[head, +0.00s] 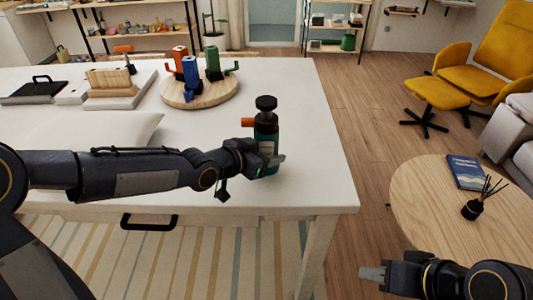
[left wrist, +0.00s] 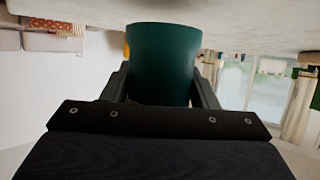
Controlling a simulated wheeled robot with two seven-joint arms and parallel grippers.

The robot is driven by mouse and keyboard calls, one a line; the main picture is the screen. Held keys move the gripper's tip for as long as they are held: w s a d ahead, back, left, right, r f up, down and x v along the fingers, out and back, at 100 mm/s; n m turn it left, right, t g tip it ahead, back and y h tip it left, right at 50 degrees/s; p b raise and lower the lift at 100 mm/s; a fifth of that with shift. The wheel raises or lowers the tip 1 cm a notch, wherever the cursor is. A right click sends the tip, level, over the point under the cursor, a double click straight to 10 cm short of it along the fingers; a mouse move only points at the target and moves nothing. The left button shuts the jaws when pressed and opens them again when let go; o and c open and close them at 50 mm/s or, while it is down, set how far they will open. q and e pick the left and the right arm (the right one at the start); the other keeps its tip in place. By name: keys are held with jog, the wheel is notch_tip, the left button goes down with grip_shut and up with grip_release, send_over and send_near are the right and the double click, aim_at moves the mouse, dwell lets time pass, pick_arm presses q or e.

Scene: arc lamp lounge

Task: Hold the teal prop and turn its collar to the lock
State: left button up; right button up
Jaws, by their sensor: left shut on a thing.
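The teal prop (head: 266,134) stands upright near the right end of the white table. It has a dark knob on top and a dark collar with an orange handle (head: 247,122) pointing left. My left gripper (head: 272,160) is shut around its lower body, reaching in from the left. In the left wrist view the prop's smooth teal body (left wrist: 165,60) sits between the two fingers; its collar is not seen there. My right gripper (head: 373,273) is at the bottom right, away from the prop and beyond the table's edge. Its finger gap cannot be made out.
The white table (head: 310,110) has a round wooden board (head: 200,99) with orange, blue and green props behind my left arm. Trays and a wooden block lie at the back left. A round wooden table (head: 430,200) with a book and reed diffuser stands at right.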

aim_at(266, 152)
pick_arm(q)
jog(key=shift+w+f+b, duration=0.35)
jog(key=shift+w+f, duration=0.65)
jog(key=shift+w, duration=0.2)
pick_arm(e)
jog(key=shift+f, duration=0.35)
pick_arm(q)
jog(key=shift+f+b, duration=0.35)
jog(key=shift+f, duration=0.05)
pick_arm(e)
jog(key=shift+f, duration=0.35)
jog(key=shift+o, duration=0.2)
